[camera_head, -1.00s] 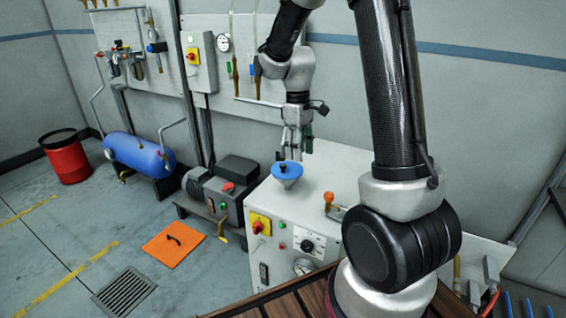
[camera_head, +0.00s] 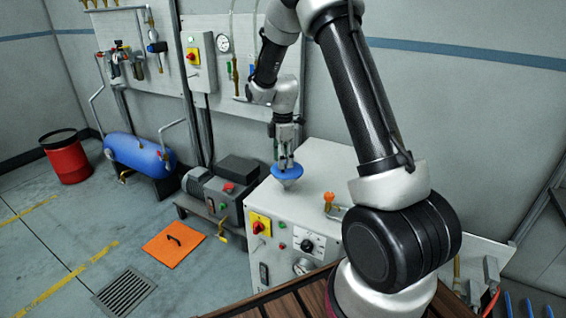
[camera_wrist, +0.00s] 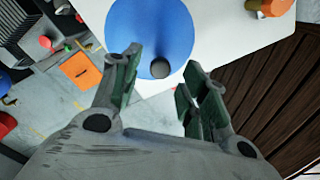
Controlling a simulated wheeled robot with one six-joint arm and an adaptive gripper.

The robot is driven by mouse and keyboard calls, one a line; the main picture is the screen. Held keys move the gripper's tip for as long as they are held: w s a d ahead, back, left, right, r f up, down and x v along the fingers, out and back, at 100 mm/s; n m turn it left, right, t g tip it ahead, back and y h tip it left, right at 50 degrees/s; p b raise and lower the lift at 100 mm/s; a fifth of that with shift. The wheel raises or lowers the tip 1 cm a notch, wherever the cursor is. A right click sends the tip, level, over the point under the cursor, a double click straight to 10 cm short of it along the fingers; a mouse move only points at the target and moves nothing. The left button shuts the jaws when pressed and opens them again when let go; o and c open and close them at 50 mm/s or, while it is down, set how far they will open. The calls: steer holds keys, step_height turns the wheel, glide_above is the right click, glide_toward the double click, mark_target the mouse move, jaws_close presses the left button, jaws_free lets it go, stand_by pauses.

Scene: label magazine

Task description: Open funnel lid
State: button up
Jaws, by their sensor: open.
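The funnel lid (camera_head: 287,170) is a blue disc with a dark knob, on the funnel at the top of the white cabinet (camera_head: 322,185). In the wrist view the blue lid (camera_wrist: 150,28) lies just beyond the fingers, and its dark round knob (camera_wrist: 160,68) shows between the fingertips. My gripper (camera_head: 284,160) points down over the lid in the head view. It is open, with a finger on each side of the knob (camera_wrist: 159,75). I cannot tell whether the fingers touch the lid. The funnel below is mostly hidden by the lid.
An orange valve knob (camera_head: 329,198) stands on the cabinet to the right of the funnel. A grey pump (camera_head: 213,190) and a blue tank (camera_head: 138,154) stand to the left. An orange floor plate (camera_head: 173,243) lies in front.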

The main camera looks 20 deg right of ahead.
steer(key=shift+f, duration=0.85)
jaws_close()
